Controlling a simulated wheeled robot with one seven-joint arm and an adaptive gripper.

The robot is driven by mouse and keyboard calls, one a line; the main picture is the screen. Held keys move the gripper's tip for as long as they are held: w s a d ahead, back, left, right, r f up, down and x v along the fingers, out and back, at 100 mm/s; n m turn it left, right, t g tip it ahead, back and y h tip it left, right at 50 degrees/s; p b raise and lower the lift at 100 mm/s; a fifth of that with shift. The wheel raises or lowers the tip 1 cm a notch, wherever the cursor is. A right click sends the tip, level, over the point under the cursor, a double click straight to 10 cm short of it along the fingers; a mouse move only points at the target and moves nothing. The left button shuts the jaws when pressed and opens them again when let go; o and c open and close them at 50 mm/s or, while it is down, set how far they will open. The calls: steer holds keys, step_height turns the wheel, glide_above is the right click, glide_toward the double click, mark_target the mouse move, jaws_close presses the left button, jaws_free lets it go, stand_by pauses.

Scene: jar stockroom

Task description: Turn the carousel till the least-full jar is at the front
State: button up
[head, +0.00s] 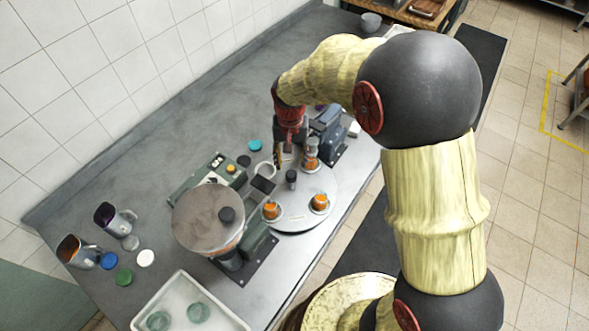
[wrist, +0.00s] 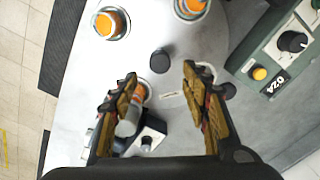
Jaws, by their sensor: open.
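The carousel (head: 328,183) is a pale round turntable on the grey bench; its surface also shows in the wrist view (wrist: 200,60). A short dark post (head: 291,178) stands near its middle, seen in the wrist view (wrist: 160,61) too. Jars with orange contents stand around it: a front-left jar (head: 271,210), a front-right jar (head: 319,203) and a back jar (head: 311,160). Their fill levels are too small to compare surely. My gripper (wrist: 160,92) is open and empty above the carousel; its left finger partly hides a jar (wrist: 140,92) in the wrist view.
A machine with a round brown lid (head: 207,212) stands left of the carousel, beside a green-grey control box (head: 198,180). A dark device (head: 328,128) stands behind the back jar. A white tray (head: 180,278), handled jugs (head: 113,219) and loose lids (head: 108,261) occupy the left end.

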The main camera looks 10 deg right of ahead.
mark_target(291, 174)
step_height(291, 174, down, 7)
steer(key=shift+f+b, duration=0.1)
steer(key=shift+b, duration=0.25)
steer(key=shift+c, duration=0.4)
jaws_close()
stand_by(0.5)
